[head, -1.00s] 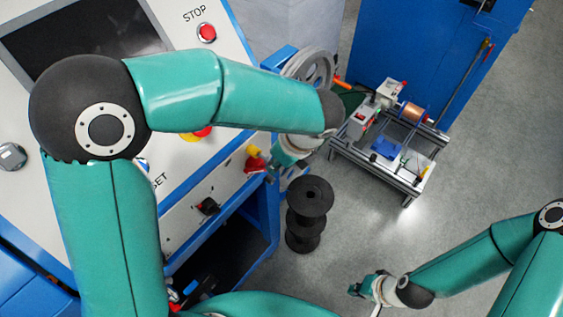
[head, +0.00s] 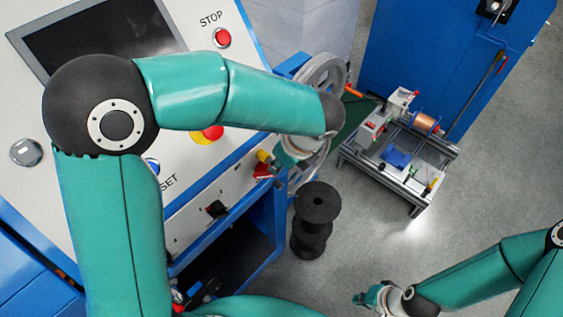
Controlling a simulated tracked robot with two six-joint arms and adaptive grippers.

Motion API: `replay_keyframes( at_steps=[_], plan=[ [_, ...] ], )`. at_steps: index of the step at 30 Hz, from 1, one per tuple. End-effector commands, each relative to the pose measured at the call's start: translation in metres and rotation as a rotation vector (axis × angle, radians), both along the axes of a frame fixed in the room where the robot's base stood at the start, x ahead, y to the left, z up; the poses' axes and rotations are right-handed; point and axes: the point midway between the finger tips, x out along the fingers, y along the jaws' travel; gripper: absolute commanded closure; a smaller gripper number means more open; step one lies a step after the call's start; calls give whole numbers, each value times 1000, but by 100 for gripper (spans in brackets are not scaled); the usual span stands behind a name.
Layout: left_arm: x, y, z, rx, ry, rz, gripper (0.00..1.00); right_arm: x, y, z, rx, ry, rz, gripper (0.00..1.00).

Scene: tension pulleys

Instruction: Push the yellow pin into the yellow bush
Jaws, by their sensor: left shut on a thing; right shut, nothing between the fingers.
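A small yellow part (head: 263,156) shows at the right end of the control panel, just above a red part (head: 262,170). I cannot tell whether this yellow part is the pin or the bush. My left gripper (head: 274,172) is at these parts, its fingers pointing down and left. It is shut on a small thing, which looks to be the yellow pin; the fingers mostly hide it. I cannot tell how far the pin is in the bush. My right gripper (head: 366,298) is shut and empty, low over the floor at the bottom of the head view.
A grey pulley wheel (head: 323,75) stands behind my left forearm. A black spool stack (head: 315,203) stands on the floor beside the panel. A metal frame with a copper coil (head: 425,122) stands at the right. Floor between it and my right arm is clear.

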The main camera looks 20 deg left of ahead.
Motion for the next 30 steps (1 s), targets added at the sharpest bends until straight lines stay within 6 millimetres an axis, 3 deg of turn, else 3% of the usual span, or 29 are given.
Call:
replay_keyframes(
  at_steps=[30],
  plan=[
    [4,10,1,6,-2,2,100,0,0,2,0,0,0,100]
  ],
)
